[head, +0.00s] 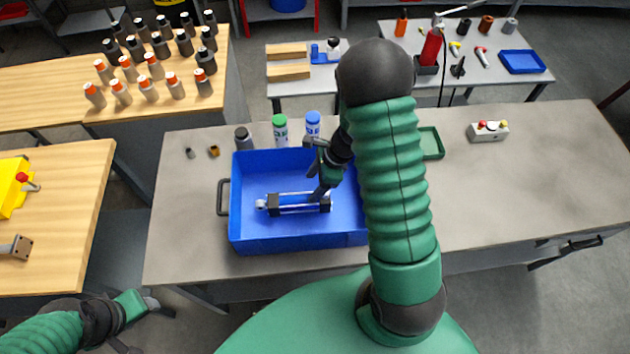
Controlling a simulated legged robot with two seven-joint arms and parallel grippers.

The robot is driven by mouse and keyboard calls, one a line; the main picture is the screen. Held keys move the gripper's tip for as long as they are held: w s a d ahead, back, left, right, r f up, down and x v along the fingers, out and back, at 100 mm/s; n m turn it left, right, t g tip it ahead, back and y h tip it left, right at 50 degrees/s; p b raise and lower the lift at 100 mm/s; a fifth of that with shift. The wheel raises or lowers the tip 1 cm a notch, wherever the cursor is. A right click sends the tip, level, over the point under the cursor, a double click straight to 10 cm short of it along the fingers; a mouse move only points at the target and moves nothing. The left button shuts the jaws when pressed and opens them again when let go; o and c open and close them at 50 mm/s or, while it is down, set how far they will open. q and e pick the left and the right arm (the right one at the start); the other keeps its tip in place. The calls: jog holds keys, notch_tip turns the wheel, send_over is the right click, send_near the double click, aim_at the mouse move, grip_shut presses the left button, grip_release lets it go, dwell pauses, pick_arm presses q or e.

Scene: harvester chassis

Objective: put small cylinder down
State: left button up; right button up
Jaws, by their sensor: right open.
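The small cylinder (292,205), with black end blocks, silver rods and a rod eye at its left end, lies roughly level on the floor of the blue crate (300,243). My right gripper (318,196) reaches down into the crate over the right part of the cylinder. Its jaws are open, with the fingers at or very close to the cylinder; I cannot tell whether they touch it. My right forearm hides the crate's right side. My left gripper (148,304) is at the lower left, off the table's front edge and away from the crate; its jaw state is unclear.
The grey table (520,190) has free room right of the crate. A green tray (432,143) and a button box (488,131) stand there. Green-capped (280,130) and blue-capped (312,124) containers stand behind the crate. Several bottles crowd the wooden table at the back left.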

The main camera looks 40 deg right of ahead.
jog(key=shift+s+a+r+n, duration=0.1)
jog(key=shift+s+r+n, duration=0.15)
jog(key=shift+r, duration=0.3)
jog(key=shift+s+r+n, duration=0.1)
jog(key=shift+r+n, duration=0.25)
jog(key=shift+r, duration=0.15)
jog(key=s+a+r+n+h, duration=0.2)
jog(key=s+a+r+n, duration=0.3)
jog(key=n, duration=0.7)
jog(key=s+a+r+n+h, duration=0.2)
jog(key=a+r+n, duration=0.35)
jog(key=n, duration=0.65)
pick_arm(q)
jog(key=b+x, duration=0.2)
jog(key=s+b+x, duration=0.1)
jog(key=b+x, duration=0.1)
jog(key=shift+w+f+b, duration=0.1)
jog(key=shift+f+b, duration=0.2)
jog(key=shift+f, duration=0.05)
pick_arm(e)
jog(key=shift+m, duration=0.3)
jog(key=x, duration=0.5)
jog(key=shift+s+a+f, duration=0.15)
jog(key=shift+s+f, duration=0.1)
jog(key=shift+f, duration=0.05)
pick_arm(q)
jog(key=shift+d, duration=0.3)
pick_arm(e)
jog(key=shift+d, duration=0.3)
